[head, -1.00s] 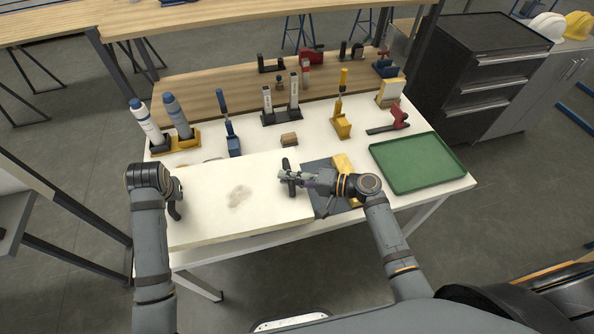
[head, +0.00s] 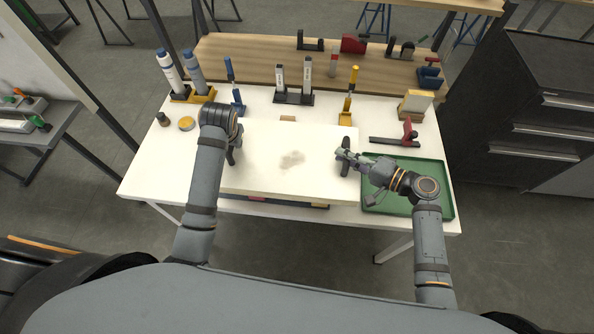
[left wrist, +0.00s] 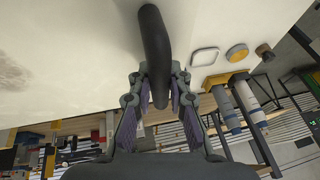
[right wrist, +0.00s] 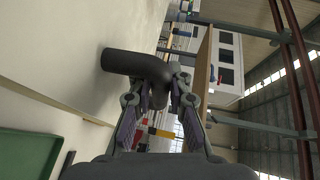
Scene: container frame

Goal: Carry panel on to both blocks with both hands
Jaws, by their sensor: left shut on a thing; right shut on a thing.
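The panel (head: 290,165) is a pale flat board with a grey smudge in its middle and a dark handle near each end. My left gripper (head: 233,151) is shut on its left handle (left wrist: 154,45), which shows clearly in the left wrist view. My right gripper (head: 347,157) is shut on its right handle (right wrist: 135,63). The panel looks roughly level above the dark mat (head: 275,203). Beneath its front edge a sliver of a yellow block (head: 319,206) and a reddish strip show; the rest is hidden. I cannot tell whether panel and blocks touch.
A green tray (head: 437,172) lies right of the panel, partly under my right arm. Bottles in a yellow holder (head: 193,97), a blue clamp, grey posts (head: 293,97), a yellow clamp (head: 346,117) and a red tool (head: 409,133) stand behind.

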